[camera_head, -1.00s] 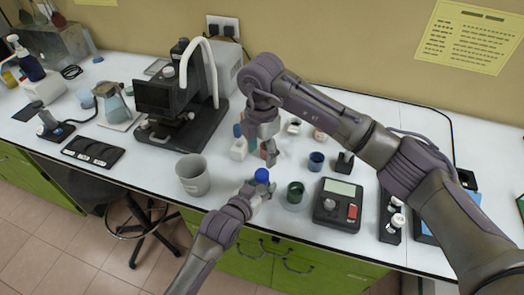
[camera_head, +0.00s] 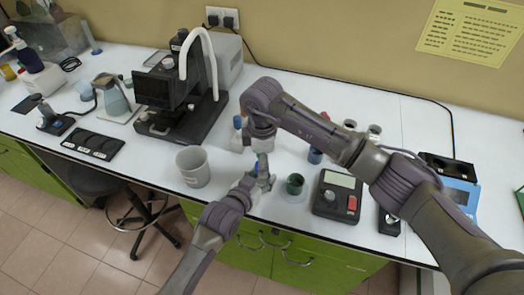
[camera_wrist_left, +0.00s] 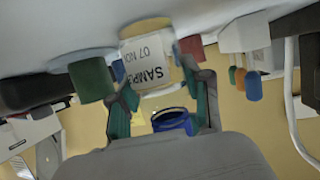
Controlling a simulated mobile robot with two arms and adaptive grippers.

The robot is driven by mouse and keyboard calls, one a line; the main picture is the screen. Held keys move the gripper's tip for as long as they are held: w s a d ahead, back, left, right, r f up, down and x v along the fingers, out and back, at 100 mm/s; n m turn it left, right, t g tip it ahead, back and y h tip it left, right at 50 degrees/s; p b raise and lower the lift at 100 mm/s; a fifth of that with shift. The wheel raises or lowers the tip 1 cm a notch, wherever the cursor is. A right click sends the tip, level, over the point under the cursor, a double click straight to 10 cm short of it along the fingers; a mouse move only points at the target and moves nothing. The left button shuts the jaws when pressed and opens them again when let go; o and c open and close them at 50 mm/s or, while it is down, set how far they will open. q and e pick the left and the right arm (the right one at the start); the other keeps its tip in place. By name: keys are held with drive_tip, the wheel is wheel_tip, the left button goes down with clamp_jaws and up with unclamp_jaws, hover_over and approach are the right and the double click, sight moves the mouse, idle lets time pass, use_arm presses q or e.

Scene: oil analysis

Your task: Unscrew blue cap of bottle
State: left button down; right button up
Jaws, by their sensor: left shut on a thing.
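My left gripper (camera_head: 260,184) is shut on a pale bottle (camera_wrist_left: 146,58) near the front edge of the bench. The left wrist view shows the bottle's "SAMPLE" label between the two fingers. A blue round piece (camera_wrist_left: 172,122), which looks like the cap, shows below the label in that upside-down view. My right gripper (camera_head: 262,160) points down from above, right over the left gripper, and hides the cap in the head view. Whether its fingers touch the cap or are closed cannot be made out.
A grey beaker (camera_head: 193,168) stands left of the grippers. A green cup (camera_head: 294,185) and a dark scale (camera_head: 338,194) stand to the right, with a blue cup (camera_head: 315,155) behind. A black microscope (camera_head: 172,92) is at the back left.

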drive_tip(key=shift+f, duration=0.45)
